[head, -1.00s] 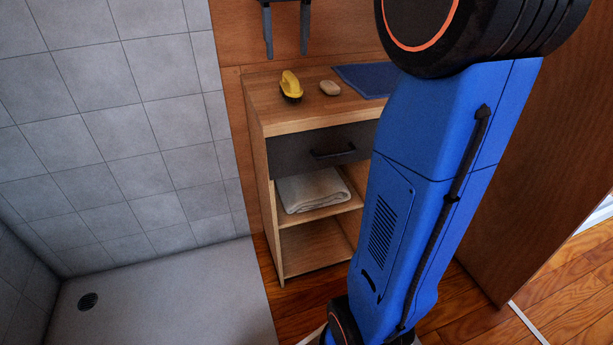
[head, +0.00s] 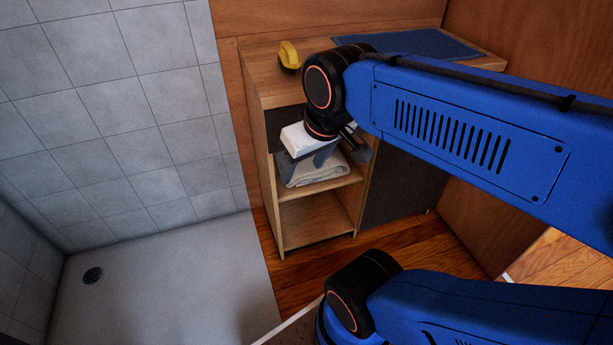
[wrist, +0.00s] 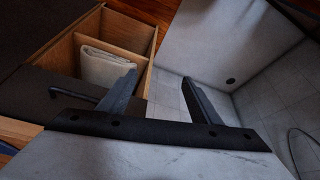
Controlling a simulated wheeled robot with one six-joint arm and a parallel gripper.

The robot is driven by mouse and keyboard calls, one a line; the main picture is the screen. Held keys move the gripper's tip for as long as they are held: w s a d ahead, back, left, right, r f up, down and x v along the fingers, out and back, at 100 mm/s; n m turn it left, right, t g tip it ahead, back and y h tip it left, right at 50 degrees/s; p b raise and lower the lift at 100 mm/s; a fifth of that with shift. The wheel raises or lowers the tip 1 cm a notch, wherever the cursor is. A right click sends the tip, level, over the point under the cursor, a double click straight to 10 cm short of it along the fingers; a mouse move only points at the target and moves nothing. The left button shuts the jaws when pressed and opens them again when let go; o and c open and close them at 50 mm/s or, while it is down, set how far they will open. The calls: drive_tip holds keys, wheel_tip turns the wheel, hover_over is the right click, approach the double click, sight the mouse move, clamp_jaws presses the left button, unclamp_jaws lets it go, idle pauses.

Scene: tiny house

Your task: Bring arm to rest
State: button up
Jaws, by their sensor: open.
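My gripper (head: 304,164) hangs in front of the wooden cabinet, near the drawer and the upper open shelf. Its two dark fingers are spread apart. In the wrist view, my gripper (wrist: 159,80) is open with nothing between the fingers. My blue arm reaches in from the right and hides part of the cabinet top and front. A folded pale towel (head: 312,172) lies on the upper open shelf, partly behind the fingers; it also shows in the wrist view (wrist: 104,68). I cannot tell whether the fingers touch anything.
The wooden cabinet (head: 318,232) has a yellow-handled brush (head: 290,55) and a blue mat (head: 425,44) on top. A dark drawer handle (wrist: 72,94) shows near the fingers. The shower floor (head: 165,285) at left is clear. A wooden wall (head: 535,80) stands at right.

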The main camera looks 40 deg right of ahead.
drive_tip(key=shift+s+a+f, duration=0.1)
drive_tip(key=shift+s+f, duration=0.25)
drive_tip(key=shift+f, duration=0.2)
drive_tip(key=shift+s+a+f, duration=0.1)
drive_tip(key=shift+s+f, duration=0.25)
drive_tip(key=shift+f, duration=0.2)
